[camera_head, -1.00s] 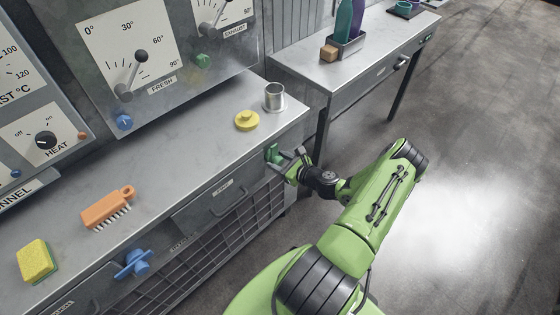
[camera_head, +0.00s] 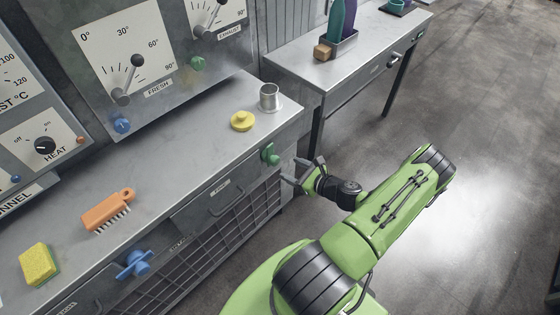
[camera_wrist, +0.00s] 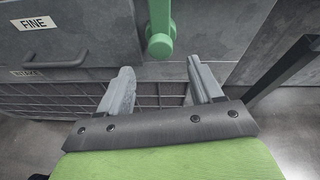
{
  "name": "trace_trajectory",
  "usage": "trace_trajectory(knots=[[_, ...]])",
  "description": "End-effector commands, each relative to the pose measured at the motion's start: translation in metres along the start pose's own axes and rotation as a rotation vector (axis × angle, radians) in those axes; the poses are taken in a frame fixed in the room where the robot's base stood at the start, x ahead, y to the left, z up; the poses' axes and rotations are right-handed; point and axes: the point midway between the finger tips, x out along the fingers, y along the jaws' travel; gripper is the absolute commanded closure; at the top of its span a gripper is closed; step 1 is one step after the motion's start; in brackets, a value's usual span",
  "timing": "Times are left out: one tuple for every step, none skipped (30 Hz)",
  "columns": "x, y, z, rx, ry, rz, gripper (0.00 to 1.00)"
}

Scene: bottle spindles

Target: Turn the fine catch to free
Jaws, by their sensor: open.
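The fine catch is a green knob with a lever on the bench front, at the right end of the drawer labelled FINE. It shows in the head view (camera_head: 270,155), and in the wrist view (camera_wrist: 160,38) its arm hangs straight down, ending in a round tip. My gripper (camera_head: 299,172) is open and empty, a little to the right of the catch and apart from it. In the wrist view my two fingers (camera_wrist: 158,88) are spread, with the catch above and between them in the picture. The FINE drawer (camera_wrist: 75,45) looks shut.
A blue catch (camera_head: 134,264) is on the bench front at lower left. On the bench top are a yellow knobbed disc (camera_head: 242,121), a metal cup (camera_head: 269,97), an orange brush (camera_head: 107,210) and a yellow sponge (camera_head: 39,264). Open floor lies right of the bench.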

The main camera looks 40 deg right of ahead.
Motion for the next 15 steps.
trace_trajectory(knots=[[-0.016, -0.001, 0.002, 0.002, 0.003, -0.004, 0.35], [-0.025, -0.001, 0.002, 0.002, 0.002, -0.004, 0.35], [-0.034, -0.001, 0.002, 0.000, 0.003, -0.004, 0.35], [-0.041, -0.001, 0.002, 0.001, 0.002, -0.003, 0.35], [-0.047, 0.000, 0.002, 0.002, 0.002, -0.002, 0.35], [-0.054, -0.001, 0.001, 0.000, 0.003, -0.001, 0.35], [-0.059, 0.000, 0.001, -0.001, 0.003, 0.000, 0.35], [-0.062, 0.000, 0.001, -0.001, 0.002, 0.000, 0.35], [-0.066, 0.000, 0.001, -0.001, 0.002, 0.000, 0.35], [-0.068, 0.000, 0.000, 0.000, 0.001, 0.001, 0.35], [-0.069, 0.001, 0.000, 0.000, 0.001, 0.002, 0.35], [-0.070, 0.001, 0.000, 0.000, 0.000, 0.003, 0.35], [-0.070, 0.001, 0.000, 0.000, 0.000, 0.003, 0.35], [-0.070, 0.001, 0.000, 0.000, 0.000, 0.003, 0.35], [-0.070, 0.001, 0.000, 0.000, 0.000, 0.003, 0.35]])
